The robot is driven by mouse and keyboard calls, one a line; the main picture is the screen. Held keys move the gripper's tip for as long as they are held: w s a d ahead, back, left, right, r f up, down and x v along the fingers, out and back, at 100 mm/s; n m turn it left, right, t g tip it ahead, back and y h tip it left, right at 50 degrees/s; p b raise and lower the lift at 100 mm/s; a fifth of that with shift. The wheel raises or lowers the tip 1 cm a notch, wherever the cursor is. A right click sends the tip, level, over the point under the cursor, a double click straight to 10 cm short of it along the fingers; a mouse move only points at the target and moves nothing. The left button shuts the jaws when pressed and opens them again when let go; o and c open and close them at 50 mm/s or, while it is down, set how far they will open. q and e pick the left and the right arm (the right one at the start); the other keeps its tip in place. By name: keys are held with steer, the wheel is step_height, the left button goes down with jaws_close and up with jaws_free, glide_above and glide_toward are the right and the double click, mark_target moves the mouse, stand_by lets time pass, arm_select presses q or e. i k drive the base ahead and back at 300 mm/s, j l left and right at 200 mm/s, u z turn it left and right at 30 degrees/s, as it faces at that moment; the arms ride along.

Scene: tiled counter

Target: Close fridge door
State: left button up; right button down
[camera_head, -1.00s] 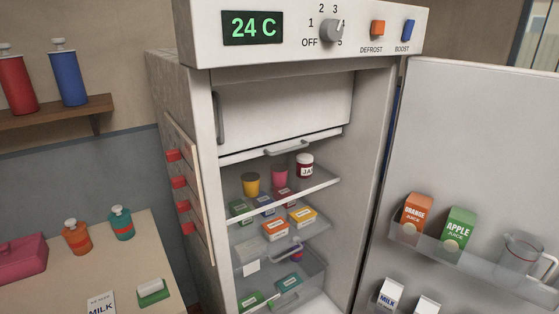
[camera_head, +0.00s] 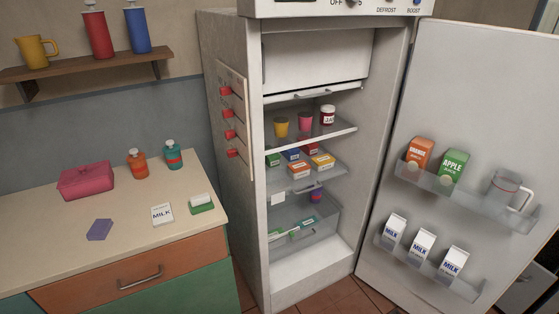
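The fridge (camera_head: 228,150) stands in the middle of the head view with its inside showing. Its door (camera_head: 455,95) is wide open, swung out to the right. The door's upper rack holds an orange juice carton (camera_head: 419,153), an apple juice carton (camera_head: 453,166) and a clear jug (camera_head: 503,190). Its lower rack holds milk cartons (camera_head: 422,246). Inside, cups, a jam jar (camera_head: 327,114) and small boxes (camera_head: 322,161) sit on the shelves above a clear drawer. Neither of my grippers shows in the view.
A counter (camera_head: 60,235) at the left carries a pink box (camera_head: 87,181), two bottles, a flat milk carton (camera_head: 162,214), a purple block (camera_head: 100,229) and a green-and-white item (camera_head: 201,204). A wall shelf (camera_head: 75,68) hangs above it. Tiled floor (camera_head: 340,298) shows before the fridge.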

mark_target(489, 93)
steer(key=i+l+u, duration=0.1)
steer(key=l, duration=1)
steer(key=i+l, duration=0.25)
steer(key=l, duration=0.85)
steer(key=i+l+u, duration=0.15)
steer(key=l, duration=0.95)
steer(key=l+u, duration=0.1)
steer(key=l, duration=1)
steer(key=i, duration=0.05)
